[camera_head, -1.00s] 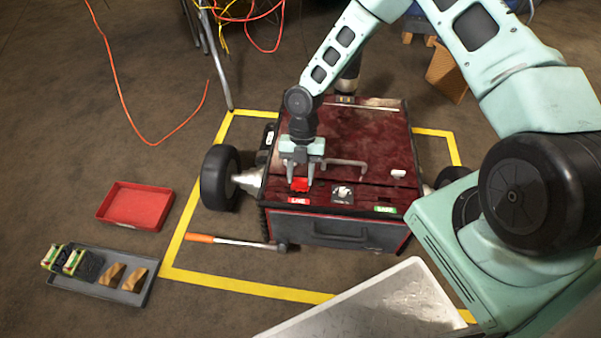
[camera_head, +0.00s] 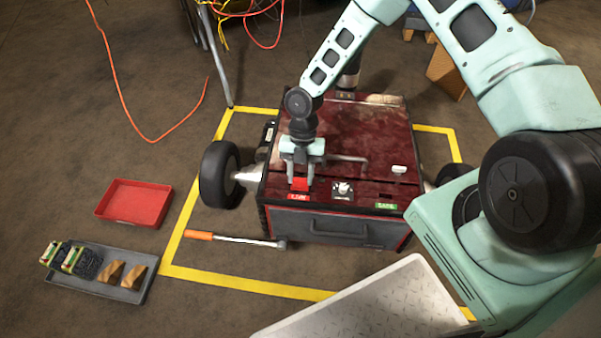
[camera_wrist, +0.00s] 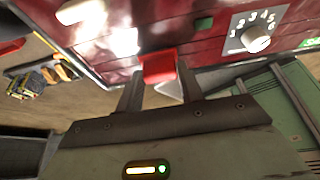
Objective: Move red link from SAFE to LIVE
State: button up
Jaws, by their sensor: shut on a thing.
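The red link (camera_head: 301,184) is held between the fingertips of my gripper (camera_head: 301,178), at the front left of the dark red box top. It stands just behind the red LIVE label (camera_head: 299,196). In the wrist view the red link (camera_wrist: 158,68) shows between the two fingers of my gripper (camera_wrist: 160,85), against the box surface. Whether it is fully seated in a slot I cannot tell. The green SAFE label (camera_head: 386,206) is at the front right, with a dark slot behind it and no red link there.
A numbered dial (camera_wrist: 258,40) lies between the two labels. A bent metal handle (camera_head: 350,158) and a small white piece (camera_head: 398,169) are on the box top. An orange-handled bar (camera_head: 235,240), a red tray (camera_head: 134,203) and a grey tray (camera_head: 125,291) lie on the floor at left.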

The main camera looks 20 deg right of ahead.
jog(key=shift+f, duration=0.2)
jog(key=o, duration=1.1)
jog(key=shift+c, duration=0.2)
jog(key=p+v, duration=0.4)
jog(key=v, duration=1.3)
jog(key=shift+r+p, duration=0.25)
jog(key=shift+p, duration=0.1)
